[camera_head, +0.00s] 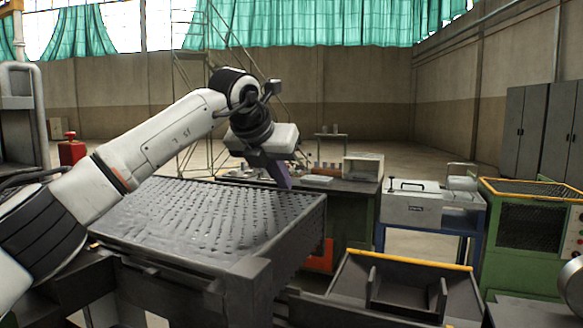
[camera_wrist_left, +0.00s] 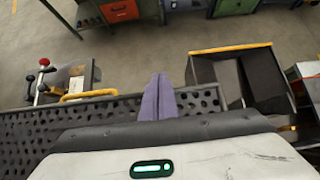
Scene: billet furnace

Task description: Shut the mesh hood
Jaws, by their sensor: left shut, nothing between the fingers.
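A large grey perforated panel (camera_head: 205,220), which looks like the mesh hood, lies nearly flat on a dark frame in front of me in the head view. I cannot tell whether it is fully seated. In the left wrist view the perforated panel (camera_wrist_left: 35,128) runs across the lower part, with a yellow handle (camera_wrist_left: 90,95) at its edge. My left gripper (camera_head: 281,180) is above the panel's far right part, its purple fingers pointing down. The fingers (camera_wrist_left: 159,92) are together and empty in the wrist view. Contact with the panel cannot be told.
A dark open tray with a yellow edge (camera_head: 408,260) stands right of the panel. Further right is a green machine (camera_head: 530,235) with a yellow-framed mesh top. A bench (camera_head: 352,200) and a grey box (camera_head: 412,210) stand behind. Bare floor lies beyond.

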